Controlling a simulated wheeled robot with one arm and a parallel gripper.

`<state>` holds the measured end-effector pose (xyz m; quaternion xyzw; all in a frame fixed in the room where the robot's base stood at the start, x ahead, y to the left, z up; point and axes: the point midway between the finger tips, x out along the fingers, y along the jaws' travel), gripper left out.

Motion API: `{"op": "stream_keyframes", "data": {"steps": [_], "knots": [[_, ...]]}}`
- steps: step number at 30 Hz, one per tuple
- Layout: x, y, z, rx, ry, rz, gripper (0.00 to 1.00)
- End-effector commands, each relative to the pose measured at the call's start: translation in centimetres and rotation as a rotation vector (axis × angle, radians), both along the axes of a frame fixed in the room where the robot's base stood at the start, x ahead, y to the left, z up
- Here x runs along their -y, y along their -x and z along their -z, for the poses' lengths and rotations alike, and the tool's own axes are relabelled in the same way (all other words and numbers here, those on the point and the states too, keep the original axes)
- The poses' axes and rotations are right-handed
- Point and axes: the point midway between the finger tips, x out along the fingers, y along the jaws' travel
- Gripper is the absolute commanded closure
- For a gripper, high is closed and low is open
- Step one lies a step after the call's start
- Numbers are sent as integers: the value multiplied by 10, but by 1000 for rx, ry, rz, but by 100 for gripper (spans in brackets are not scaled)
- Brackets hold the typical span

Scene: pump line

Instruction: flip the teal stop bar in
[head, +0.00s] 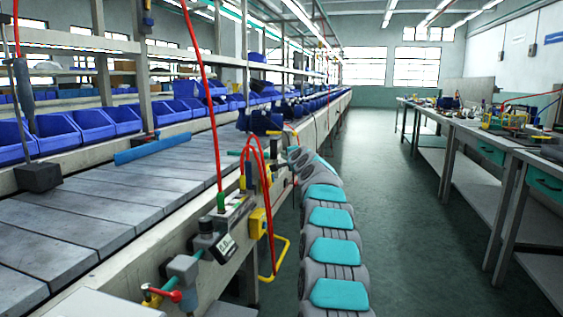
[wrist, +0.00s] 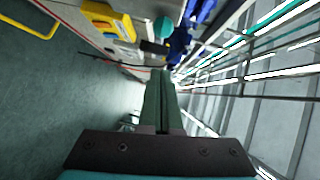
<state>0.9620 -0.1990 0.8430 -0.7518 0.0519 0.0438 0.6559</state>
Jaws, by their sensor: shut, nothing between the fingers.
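A thin teal bar (head: 235,153) shows at the near edge of the conveyor in the head view, partly behind red hoses; I take it for the stop bar. It sticks out level, and its full length and pivot are hard to see. In the wrist view a round teal end (wrist: 163,27) shows at the top, which may be the same bar seen end-on. My gripper (wrist: 164,73) has its dark green fingers shut together and empty, apart from the teal end. In the head view my arm's far end is beside the line; its fingers are not clear there.
The slatted conveyor (head: 100,200) runs along the left, with a blue bar (head: 165,147) above it and blue bins (head: 93,123) behind. A yellow box (head: 258,222) and yellow loop pipe (head: 282,257) jut from its side.

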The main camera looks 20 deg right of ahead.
Motion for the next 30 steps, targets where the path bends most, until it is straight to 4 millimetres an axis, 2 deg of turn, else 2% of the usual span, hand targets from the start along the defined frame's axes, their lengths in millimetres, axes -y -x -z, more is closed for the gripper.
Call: {"op": "stream_keyframes", "data": {"steps": [24, 30], "knots": [[-3, 75, -11, 2, -3, -2, 100], [-5, 88, -11, -2, -2, -4, 100]]}}
